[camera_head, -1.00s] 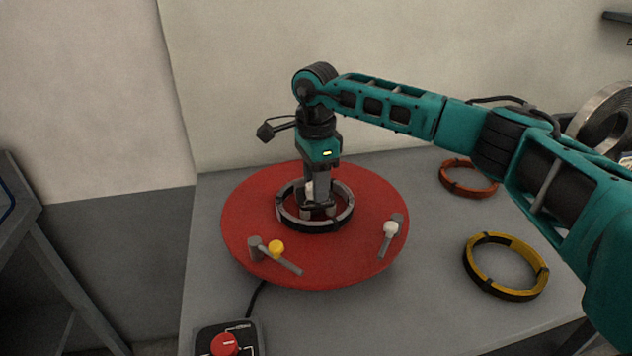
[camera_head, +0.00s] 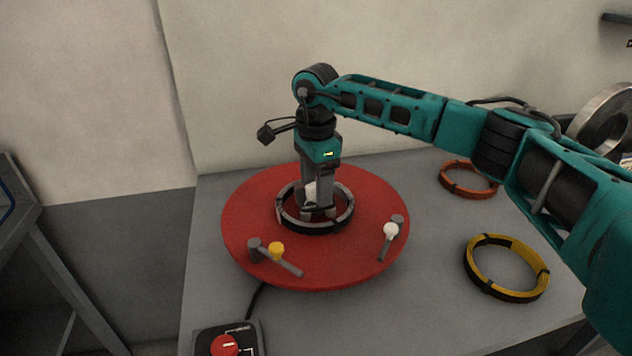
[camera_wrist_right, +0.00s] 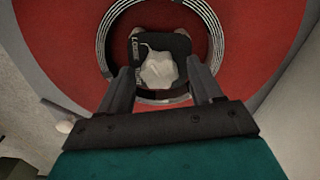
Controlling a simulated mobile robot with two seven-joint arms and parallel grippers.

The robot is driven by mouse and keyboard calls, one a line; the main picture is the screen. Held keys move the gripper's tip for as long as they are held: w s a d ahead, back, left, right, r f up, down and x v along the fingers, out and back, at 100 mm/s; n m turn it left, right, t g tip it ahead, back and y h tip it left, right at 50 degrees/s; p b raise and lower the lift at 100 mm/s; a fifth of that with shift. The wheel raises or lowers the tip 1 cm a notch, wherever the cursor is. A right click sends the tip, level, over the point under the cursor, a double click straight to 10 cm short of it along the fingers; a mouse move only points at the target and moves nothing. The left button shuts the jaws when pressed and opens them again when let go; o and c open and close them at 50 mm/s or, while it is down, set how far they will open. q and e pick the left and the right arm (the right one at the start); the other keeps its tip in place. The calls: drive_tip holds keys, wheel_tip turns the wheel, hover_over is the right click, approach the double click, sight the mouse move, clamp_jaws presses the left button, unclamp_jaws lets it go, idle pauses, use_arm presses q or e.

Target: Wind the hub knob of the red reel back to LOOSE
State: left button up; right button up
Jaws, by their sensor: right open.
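The red reel (camera_head: 250,220) is a round disc on the grey table. A black-and-silver coil ring (camera_head: 343,219) lies around its centre. My right gripper (camera_head: 318,212) points down inside the ring over the hub. In the head view the fingers partly hide the knob. I cannot read the lettering well enough to tell the knob's setting. My left gripper is not in view.
On the reel are a lever with a yellow ball (camera_head: 276,249) and one with a white ball (camera_head: 390,230). A yellow-and-black coil (camera_head: 508,267) and an orange coil (camera_head: 468,179) lie at the right. A control box with a red dial (camera_head: 224,345) stands in front.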

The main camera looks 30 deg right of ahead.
wheel_tip(320, 180, up, 13)
idle(0.6)
drive_tip(key=shift+s+f, duration=0.1)
drive_tip(key=shift+f, duration=0.05)
idle(0.3)
